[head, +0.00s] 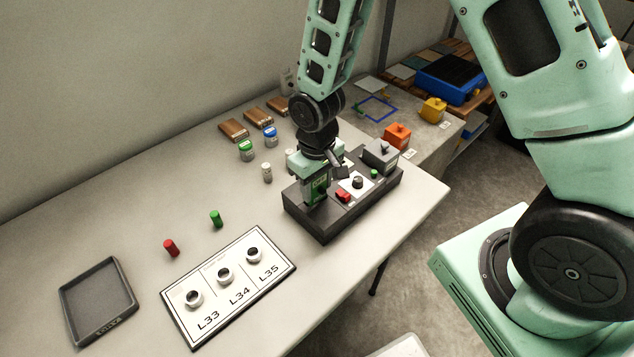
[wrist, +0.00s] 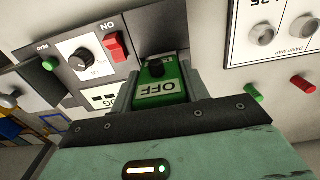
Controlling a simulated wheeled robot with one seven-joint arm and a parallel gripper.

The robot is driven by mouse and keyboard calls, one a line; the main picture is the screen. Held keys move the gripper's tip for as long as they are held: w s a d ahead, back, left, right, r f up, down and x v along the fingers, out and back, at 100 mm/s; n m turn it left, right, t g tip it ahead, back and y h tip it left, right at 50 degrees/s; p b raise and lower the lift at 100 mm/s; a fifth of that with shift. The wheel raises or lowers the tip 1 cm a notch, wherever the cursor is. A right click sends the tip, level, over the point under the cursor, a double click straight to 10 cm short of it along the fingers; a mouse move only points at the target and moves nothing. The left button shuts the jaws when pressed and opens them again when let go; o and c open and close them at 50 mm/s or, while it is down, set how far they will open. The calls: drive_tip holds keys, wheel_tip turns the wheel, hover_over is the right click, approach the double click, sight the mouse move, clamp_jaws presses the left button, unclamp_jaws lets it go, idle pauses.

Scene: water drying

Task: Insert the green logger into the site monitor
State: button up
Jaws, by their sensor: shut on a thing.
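The site monitor (head: 327,226) is a dark box on the table with a red switch, a black knob on a white plate and a green button. Its panel also shows in the wrist view (wrist: 125,67). My gripper (head: 318,200) points down over the monitor's left end, shut on the green logger (head: 319,187).
A white board (head: 238,318) with sockets L33, L34 and L35 lies in front. A dark tray (head: 69,325) is at the left. A grey block (head: 380,153) stands at the monitor's far end.

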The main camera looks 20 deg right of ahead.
sight(316, 201)
drive_tip(key=shift+f+b, duration=0.7)
drive_tip(key=shift+f, duration=0.3)
drive_tip(key=shift+s+f+b, duration=0.1)
drive_tip(key=shift+f+b, duration=0.3)
drive_tip(key=shift+f, duration=0.25)
drive_tip(key=o, duration=1.1)
drive_tip(key=shift+s, duration=0.1)
drive_tip(key=shift+a+f, duration=0.1)
drive_tip(key=shift+a, duration=0.05)
drive_tip(key=r, duration=1.8)
drive_tip(key=shift+w+d, duration=0.2)
drive_tip(key=shift+d, duration=0.15)
